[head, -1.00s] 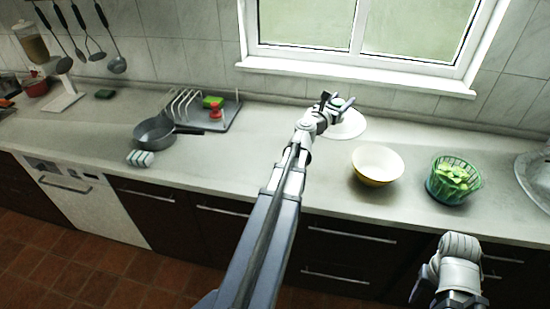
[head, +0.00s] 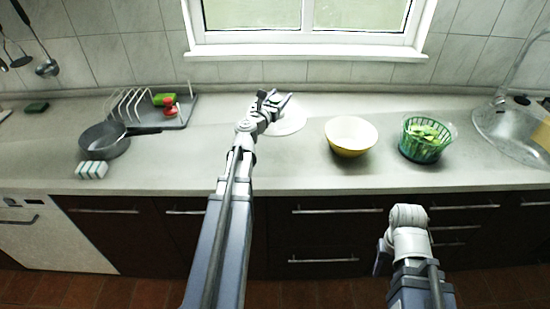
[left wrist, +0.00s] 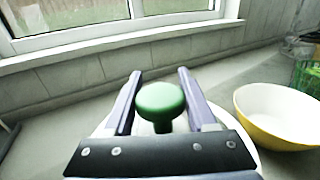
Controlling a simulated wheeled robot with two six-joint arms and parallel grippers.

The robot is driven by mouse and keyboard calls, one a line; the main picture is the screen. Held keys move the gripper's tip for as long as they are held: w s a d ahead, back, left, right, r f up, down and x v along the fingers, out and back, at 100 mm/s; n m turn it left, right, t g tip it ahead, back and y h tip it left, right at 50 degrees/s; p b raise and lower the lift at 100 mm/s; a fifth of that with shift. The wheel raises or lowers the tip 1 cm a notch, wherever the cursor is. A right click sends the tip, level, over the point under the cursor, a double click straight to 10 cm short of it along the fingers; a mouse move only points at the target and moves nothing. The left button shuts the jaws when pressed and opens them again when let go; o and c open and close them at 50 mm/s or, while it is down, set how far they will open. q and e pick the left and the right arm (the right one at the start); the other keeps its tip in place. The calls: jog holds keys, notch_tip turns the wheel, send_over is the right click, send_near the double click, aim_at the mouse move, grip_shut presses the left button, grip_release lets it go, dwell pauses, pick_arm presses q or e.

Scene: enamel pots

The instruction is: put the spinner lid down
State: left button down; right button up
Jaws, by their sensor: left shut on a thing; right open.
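The spinner lid (head: 290,121) is a pale round disc with a green knob (left wrist: 160,101). It is at the counter's back, below the window. My left gripper (head: 275,101) is shut on the knob, which sits between its fingers in the left wrist view. The lid is at or just above the counter; I cannot tell if it touches. The green spinner basket (head: 423,140), with green pieces inside, stands in a clear bowl at the right. My right gripper (head: 383,258) is open, low in front of the drawers; its fingers are mostly hidden.
A yellow and white bowl (head: 351,136) stands right of the lid and also shows in the left wrist view (left wrist: 280,115). A grey pan (head: 105,140), a dish rack (head: 177,119) and a striped sponge (head: 92,170) are at the left. Counter between pan and lid is clear.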

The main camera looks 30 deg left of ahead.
pick_arm(q)
jog(key=shift+s+f+b, duration=0.1)
jog(key=shift+f+b, duration=5.25)
jog(key=shift+f, duration=0.65)
jog(key=shift+r, duration=0.15)
jog(key=c, duration=0.7)
grip_release()
jog(key=shift+f, duration=0.2)
jog(key=o, duration=0.5)
jog(key=shift+r, duration=0.15)
